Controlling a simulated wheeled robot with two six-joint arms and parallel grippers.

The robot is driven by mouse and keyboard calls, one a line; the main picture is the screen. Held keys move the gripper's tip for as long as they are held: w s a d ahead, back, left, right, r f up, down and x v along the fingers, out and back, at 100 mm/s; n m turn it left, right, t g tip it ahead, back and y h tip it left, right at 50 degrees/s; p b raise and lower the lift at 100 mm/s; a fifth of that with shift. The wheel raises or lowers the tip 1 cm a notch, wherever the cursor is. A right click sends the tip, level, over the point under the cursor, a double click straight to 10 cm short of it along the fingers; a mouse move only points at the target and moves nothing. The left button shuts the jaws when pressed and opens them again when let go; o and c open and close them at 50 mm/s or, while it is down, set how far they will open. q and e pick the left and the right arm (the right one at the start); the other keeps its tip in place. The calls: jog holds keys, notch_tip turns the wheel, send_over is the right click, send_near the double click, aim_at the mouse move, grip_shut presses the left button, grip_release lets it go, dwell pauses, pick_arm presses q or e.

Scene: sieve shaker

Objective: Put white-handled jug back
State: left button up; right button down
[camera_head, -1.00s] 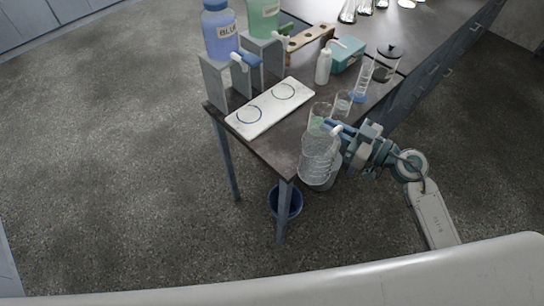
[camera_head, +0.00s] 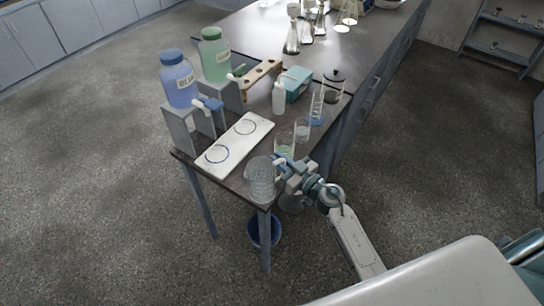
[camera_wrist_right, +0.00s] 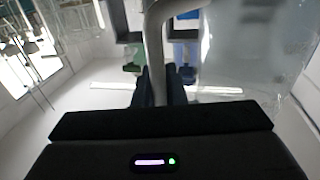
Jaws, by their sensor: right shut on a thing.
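The clear jug (camera_head: 261,180) is upright at the near corner of the table in the head view. I cannot tell whether its base touches the table. My right gripper (camera_head: 283,168) is at the jug's right side, shut on its white handle. In the right wrist view the pale curved handle (camera_wrist_right: 154,35) passes between the dark fingers, and the jug's clear wall (camera_wrist_right: 245,50) fills the right. My left gripper is not in view.
A white board (camera_head: 232,147) with two empty drawn circles lies just behind the jug. A beaker with green liquid (camera_head: 284,152), a small beaker (camera_head: 302,131) and a blue-based cylinder (camera_head: 316,108) stand close right. Blue (camera_head: 180,80) and green (camera_head: 214,55) bottles sit on stands. A blue bin (camera_head: 264,230) is below.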

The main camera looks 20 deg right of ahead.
jog(key=shift+w+f+b, duration=0.25)
jog(key=shift+w+f, duration=0.4)
jog(key=shift+w, duration=0.25)
jog(key=shift+w+f+b, duration=0.3)
jog(key=shift+w+f, duration=0.35)
jog(key=shift+w, duration=0.25)
jog(key=shift+w+f+b, duration=0.25)
jog(key=shift+w+f, duration=0.4)
jog(key=shift+w, duration=0.25)
jog(key=shift+a+f, duration=0.1)
jog(key=shift+f, duration=0.05)
jog(key=c, duration=1.5)
grip_release()
jog(key=shift+b+v, duration=0.85)
jog(key=shift+v, duration=5.25)
